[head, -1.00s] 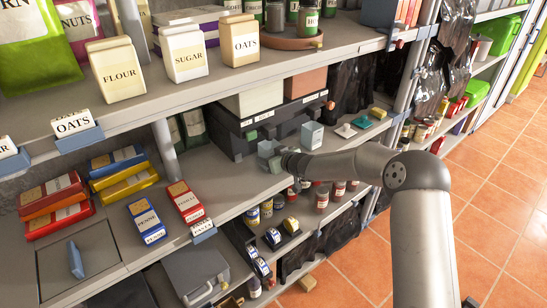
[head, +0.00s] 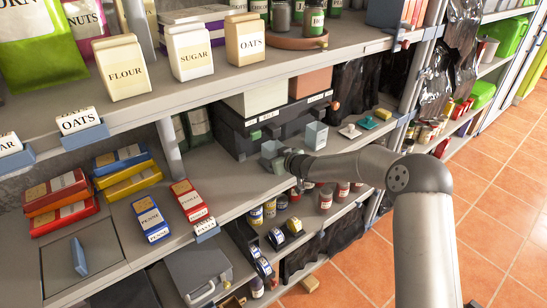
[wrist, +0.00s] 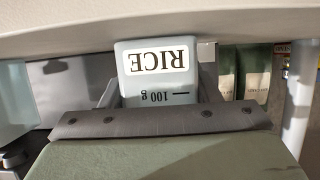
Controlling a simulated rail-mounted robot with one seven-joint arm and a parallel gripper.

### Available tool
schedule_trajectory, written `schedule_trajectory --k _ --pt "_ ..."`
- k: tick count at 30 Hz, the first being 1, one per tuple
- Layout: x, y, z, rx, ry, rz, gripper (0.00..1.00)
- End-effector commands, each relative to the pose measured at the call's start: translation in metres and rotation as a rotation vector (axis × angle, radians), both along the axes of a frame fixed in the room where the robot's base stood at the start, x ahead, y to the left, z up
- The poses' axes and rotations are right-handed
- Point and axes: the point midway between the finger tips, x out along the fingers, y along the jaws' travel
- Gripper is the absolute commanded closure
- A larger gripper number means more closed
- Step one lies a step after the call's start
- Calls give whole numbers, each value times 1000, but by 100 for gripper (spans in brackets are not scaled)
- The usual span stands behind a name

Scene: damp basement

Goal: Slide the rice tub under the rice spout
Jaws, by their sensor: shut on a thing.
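The rice tub (wrist: 157,80) is pale blue-grey with a white RICE label and a "100 g" mark, upside down in the wrist view. My gripper (wrist: 157,95) is shut on it, one finger on each side. In the head view, the tub (head: 271,149) is on or just above the middle shelf, in front of a dark dispenser box (head: 240,138), with my gripper (head: 287,158) at its near right side. The rice spout cannot be clearly told apart in the dark front. Whether the tub touches the shelf is unclear.
A similar pale tub (head: 314,135) stands close to the right. Small lidded dishes (head: 350,131) lie farther right. A red pasta packet (head: 189,202) and a blue packet (head: 151,219) lie left on the same shelf. The upper shelf (head: 200,92) overhangs. Jars (head: 326,198) stand below.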

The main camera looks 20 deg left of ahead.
Motion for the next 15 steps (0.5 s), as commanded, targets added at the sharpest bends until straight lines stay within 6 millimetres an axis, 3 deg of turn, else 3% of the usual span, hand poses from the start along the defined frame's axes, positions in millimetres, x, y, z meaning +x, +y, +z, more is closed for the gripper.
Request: schedule_trajectory --k 6,7,9,15 --pt "0 0 0 1 -1 0 67" --pt "0 0 0 1 -1 0 36" --pt "0 0 0 1 -1 0 18" --pt "0 0 0 1 -1 0 18"
